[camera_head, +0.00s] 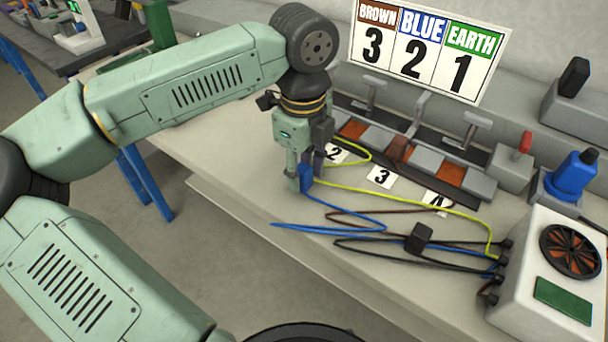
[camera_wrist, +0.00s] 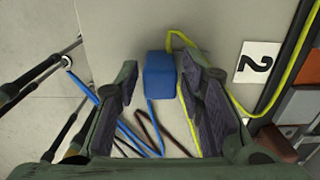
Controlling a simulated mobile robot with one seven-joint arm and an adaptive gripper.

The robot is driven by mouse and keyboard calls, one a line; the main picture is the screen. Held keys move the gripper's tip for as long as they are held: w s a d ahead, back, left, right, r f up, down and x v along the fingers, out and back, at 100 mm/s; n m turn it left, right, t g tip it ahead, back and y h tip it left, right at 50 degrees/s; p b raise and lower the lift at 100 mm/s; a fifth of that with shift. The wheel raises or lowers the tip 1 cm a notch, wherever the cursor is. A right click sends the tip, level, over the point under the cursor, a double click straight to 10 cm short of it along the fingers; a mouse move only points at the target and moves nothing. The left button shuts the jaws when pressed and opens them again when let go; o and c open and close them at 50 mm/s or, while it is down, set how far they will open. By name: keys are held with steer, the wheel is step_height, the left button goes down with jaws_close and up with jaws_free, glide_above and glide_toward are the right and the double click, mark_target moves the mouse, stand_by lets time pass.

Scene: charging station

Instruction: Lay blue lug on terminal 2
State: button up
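The blue lug (camera_head: 306,174) is a small blue block low over the bench, at my gripper's fingertips. In the wrist view the blue lug (camera_wrist: 160,75) lies between the two fingers of my gripper (camera_wrist: 160,80), with a visible gap on the left and a narrower one on the right. My gripper (camera_head: 302,180) is open and points down. A blue wire (camera_head: 335,210) trails over the bench from near the lug. The card for terminal 2 (camera_head: 334,153) lies right of my gripper, in front of the terminal row (camera_head: 426,160); my gripper hides part of that row.
A sign (camera_head: 430,45) reads brown 3, blue 2, earth 1. Cards 3 (camera_head: 381,177) and 4 (camera_head: 436,201) lie farther right. Yellow (camera_head: 430,198), brown and black wires cross the bench to a white charger box (camera_head: 545,280). Lever clamps (camera_head: 474,128) stand behind the terminals.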

steer(key=c, duration=0.7)
steer(key=shift+c, duration=0.2)
